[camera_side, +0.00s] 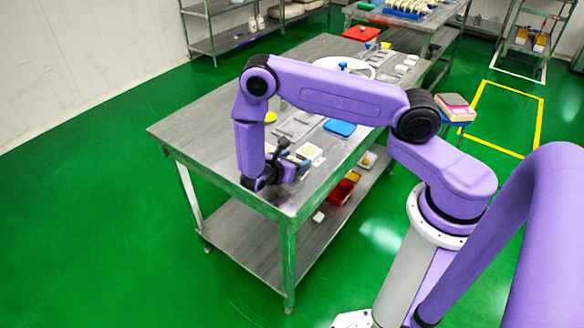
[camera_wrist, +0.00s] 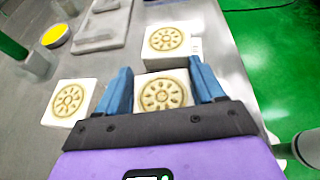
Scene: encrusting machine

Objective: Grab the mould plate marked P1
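Three pale square mould plates with round tan patterns show in the wrist view. One plate (camera_wrist: 163,93) lies between my gripper's blue fingers, one (camera_wrist: 170,41) lies just beyond it, and one (camera_wrist: 70,101) lies to the left. No P1 mark is legible on any of them. My gripper (camera_wrist: 160,67) has its fingers spread on either side of the middle plate. They look open, with contact not clear. In the side view my gripper (camera_side: 290,163) is low over the near end of the table, beside a pale plate (camera_side: 309,151). My arm hides part of that area.
The metal table (camera_side: 195,128) also holds a blue item (camera_side: 340,127), grey trays and a yellow round thing (camera_wrist: 55,36). The table edge is close on the right in the wrist view. Its left end is bare. A red bin (camera_side: 341,192) stands on the lower shelf.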

